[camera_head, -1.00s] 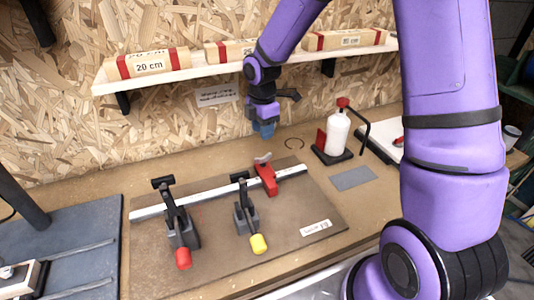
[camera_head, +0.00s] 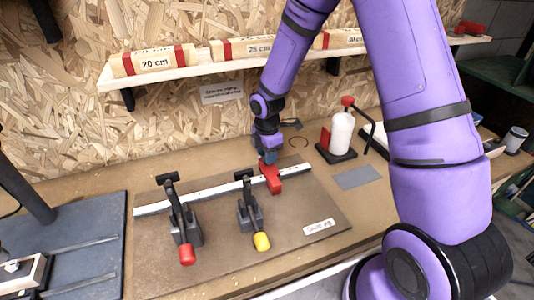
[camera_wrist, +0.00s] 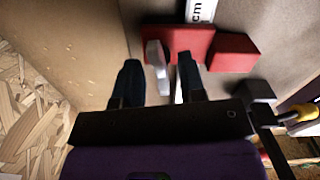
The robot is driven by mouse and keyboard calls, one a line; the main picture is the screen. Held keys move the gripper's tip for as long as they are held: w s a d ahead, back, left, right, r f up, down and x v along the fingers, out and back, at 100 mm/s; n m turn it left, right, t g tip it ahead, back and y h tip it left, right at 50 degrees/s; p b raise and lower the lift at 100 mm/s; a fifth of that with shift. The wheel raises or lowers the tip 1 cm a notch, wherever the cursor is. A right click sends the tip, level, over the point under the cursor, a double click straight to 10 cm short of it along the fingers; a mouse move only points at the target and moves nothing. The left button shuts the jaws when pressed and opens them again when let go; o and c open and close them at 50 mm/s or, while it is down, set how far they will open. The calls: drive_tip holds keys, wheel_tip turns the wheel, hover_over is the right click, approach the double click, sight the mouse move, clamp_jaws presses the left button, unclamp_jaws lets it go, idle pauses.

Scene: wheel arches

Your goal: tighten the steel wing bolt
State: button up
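The steel wing bolt (camera_wrist: 156,56) shows in the wrist view as a pale grey wing beside a red block (camera_wrist: 180,40). My gripper (camera_wrist: 159,64) is open, with one dark finger on each side of the wing and gaps visible. In the head view my gripper (camera_head: 268,157) is low over the back end of the red block (camera_head: 272,180), which sits on the metal bar. The wing bolt is hidden behind my gripper there. I cannot tell how deep the fingers reach around it.
Two toggle clamps, one red-tipped (camera_head: 187,253) and one yellow-tipped (camera_head: 261,241), stand left of the red block on the brown board (camera_head: 225,272). A white bottle (camera_head: 342,131) stands to the right. A shelf (camera_head: 210,70) with labelled wooden blocks runs along the wall behind.

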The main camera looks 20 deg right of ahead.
clamp_jaws()
drive_tip(key=shift+m, duration=0.4)
drive_tip(key=m, duration=0.4)
drive_tip(key=shift+m, duration=0.3)
drive_tip(key=m, duration=0.4)
drive_tip(key=shift+m, duration=0.3)
drive_tip(key=m, duration=0.4)
drive_tip(key=shift+w+m, duration=0.1)
drive_tip(key=shift+m, duration=0.2)
drive_tip(key=m, duration=0.4)
drive_tip(key=shift+m, duration=0.3)
